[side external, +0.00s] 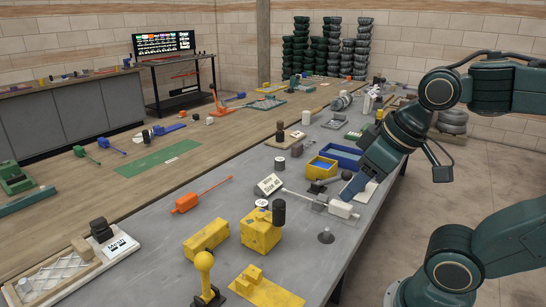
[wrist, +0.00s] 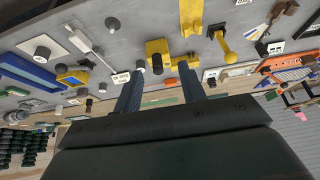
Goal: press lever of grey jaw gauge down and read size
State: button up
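My gripper (side external: 352,188) is angled down over the right side of the grey bench. In the wrist view its two blue fingers (wrist: 159,70) stand apart with nothing held between them. A pale grey block (side external: 340,209) with a thin rod lies just below the gripper; it also shows in the wrist view (wrist: 78,40). A small dark-topped grey piece (side external: 316,189) sits beside that rod, partly crowded by other parts. I cannot tell for sure which of these is the grey jaw gauge. A white "Wire Size" card (side external: 269,184) leans near the rod's left end; its number is too small to read.
A yellow block with a black cylinder (side external: 262,231), an orange block with a rod (side external: 187,203) and a yellow knobbed lever (side external: 205,268) stand left. A dark round-footed piece (side external: 326,237) sits near the front edge.

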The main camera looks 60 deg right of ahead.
jog(key=shift+o, duration=1)
jog(key=shift+w+d+r, duration=0.15)
jog(key=shift+w, duration=0.15)
jog(key=m+g+y, duration=0.2)
jog(key=m+g, duration=0.2)
jog(key=m, duration=0.3)
send_over(333, 180)
jog(key=s+d, duration=0.3)
jog(key=s, duration=0.3)
jog(key=s+d+x, duration=0.1)
jog(key=x, duration=0.7)
jog(key=shift+w+f, duration=0.15)
jog(key=shift+f, duration=0.15)
jog(key=x, duration=1.3)
jog(key=shift+f, duration=0.35)
